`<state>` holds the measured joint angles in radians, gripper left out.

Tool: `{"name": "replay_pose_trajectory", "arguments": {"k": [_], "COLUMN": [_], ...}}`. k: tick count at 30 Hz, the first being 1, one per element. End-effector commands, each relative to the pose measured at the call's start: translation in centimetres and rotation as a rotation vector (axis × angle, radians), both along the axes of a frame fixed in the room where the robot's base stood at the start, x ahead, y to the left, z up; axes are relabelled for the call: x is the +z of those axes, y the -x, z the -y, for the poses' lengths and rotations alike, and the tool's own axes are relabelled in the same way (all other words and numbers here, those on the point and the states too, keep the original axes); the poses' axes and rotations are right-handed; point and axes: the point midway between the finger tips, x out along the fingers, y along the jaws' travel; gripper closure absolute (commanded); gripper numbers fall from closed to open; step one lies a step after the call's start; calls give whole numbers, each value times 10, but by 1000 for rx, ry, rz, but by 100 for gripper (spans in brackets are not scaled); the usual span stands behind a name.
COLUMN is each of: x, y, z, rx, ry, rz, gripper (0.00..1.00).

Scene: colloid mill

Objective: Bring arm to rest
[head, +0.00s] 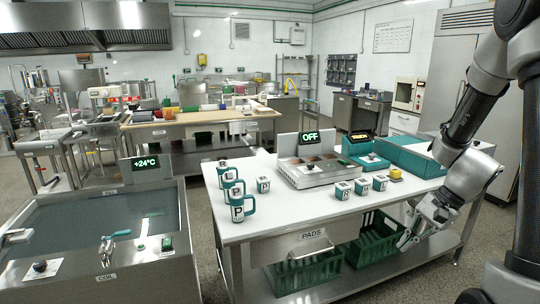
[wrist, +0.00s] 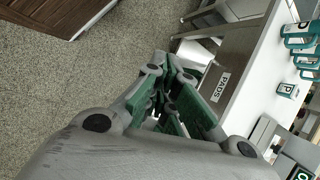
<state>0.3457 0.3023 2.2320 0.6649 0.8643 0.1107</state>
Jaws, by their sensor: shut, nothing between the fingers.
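My gripper (head: 408,240) is at the lower right in the head view, in front of the white table's front edge and above the lower shelf. It points downward and holds nothing. In the wrist view, my gripper (wrist: 168,108) shows its green-padded fingers drawn together over the floor. My grey arm comes down from the right edge of the head view.
The white table (head: 285,222) bears several mugs (head: 240,205), small labelled cubes and a device with an OFF display (head: 310,138). Green crates (head: 305,273) stand on its lower shelf. A metal basin (head: 90,225) is at left.

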Motion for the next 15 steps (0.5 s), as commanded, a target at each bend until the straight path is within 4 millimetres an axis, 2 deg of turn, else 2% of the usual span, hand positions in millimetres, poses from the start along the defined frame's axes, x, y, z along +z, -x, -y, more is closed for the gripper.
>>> {"name": "replay_pose_trajectory", "arguments": {"k": [1,6,12,15], "x": [21,76,130,152], "y": [17,73,121,135], "z": [0,10,23,25], "rx": [108,452,721,789], "ry": [50,232,457,555], "rz": [32,111,222,300], "gripper": [100,100,100,100]}}
